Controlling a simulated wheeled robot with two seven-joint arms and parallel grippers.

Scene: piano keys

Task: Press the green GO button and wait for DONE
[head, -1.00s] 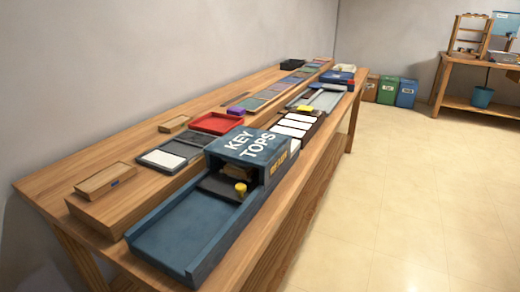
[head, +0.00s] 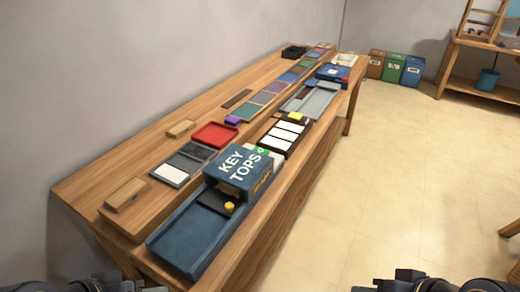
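A blue box lettered KEY TOPS (head: 238,164) stands on the long wooden bench. A blue open tray (head: 190,238) extends from its near side. A dark plate with a yellow knob (head: 230,207) sits at the box's opening. A small green patch (head: 262,151) shows at the box's far right corner; it may be the GO button, but its lettering is too small to read. No DONE sign is readable. Dark parts of my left arm (head: 90,286) and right arm (head: 415,283) show at the bottom edge, well apart from the box. Their fingers cannot be made out.
A rack of white key tops (head: 285,134) with a yellow one stands beyond the box. A red tray (head: 214,135), a tray with a white pad (head: 170,174) and wooden blocks (head: 127,193) lie on the bench. The floor (head: 370,190) to the right is clear.

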